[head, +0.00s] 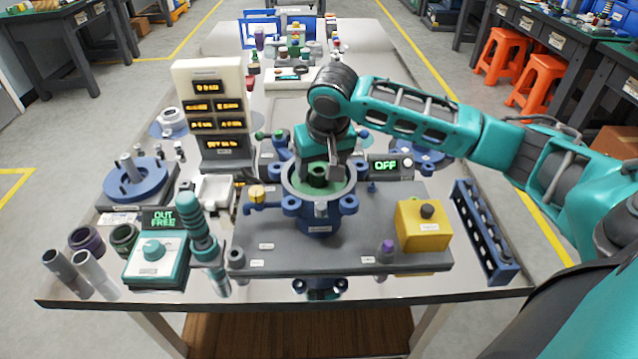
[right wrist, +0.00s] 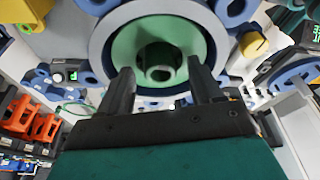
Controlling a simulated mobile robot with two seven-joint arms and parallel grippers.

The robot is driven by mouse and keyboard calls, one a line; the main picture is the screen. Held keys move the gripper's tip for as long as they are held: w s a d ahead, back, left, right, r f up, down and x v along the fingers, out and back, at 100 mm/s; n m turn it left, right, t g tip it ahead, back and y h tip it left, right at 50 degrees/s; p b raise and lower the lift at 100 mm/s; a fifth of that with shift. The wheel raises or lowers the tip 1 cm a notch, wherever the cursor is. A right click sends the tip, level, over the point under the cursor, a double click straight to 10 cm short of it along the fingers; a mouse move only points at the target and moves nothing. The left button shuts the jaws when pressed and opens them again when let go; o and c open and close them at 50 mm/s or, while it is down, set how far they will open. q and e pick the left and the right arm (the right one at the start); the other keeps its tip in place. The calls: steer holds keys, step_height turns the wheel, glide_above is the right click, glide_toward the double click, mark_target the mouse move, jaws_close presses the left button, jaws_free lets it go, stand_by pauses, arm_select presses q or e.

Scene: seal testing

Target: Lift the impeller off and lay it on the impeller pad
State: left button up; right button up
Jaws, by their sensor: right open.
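The green impeller (head: 308,187), a disc with a raised ring-shaped hub, sits inside the round blue-grey pump housing (head: 318,218) in the middle of the bench. In the right wrist view the impeller (right wrist: 122,45) fills the housing's opening. My right gripper (head: 325,160) is over the housing. In the right wrist view its two fingers (right wrist: 162,78) are apart, and the hub shows between and beyond them. Nothing is held; whether the fingers touch the hub I cannot tell. My left gripper is not in view. I cannot tell which surface is the impeller pad.
A yellow button box (head: 422,226) stands right of the housing, and a blue slotted rack (head: 484,232) further right. A cream display tower (head: 209,110) stands back left. A round blue fixture (head: 135,183) and a teal-knobbed box (head: 157,262) are at left.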

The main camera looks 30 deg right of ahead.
steer(key=shift+r, duration=0.1)
jaws_close()
stand_by(0.5)
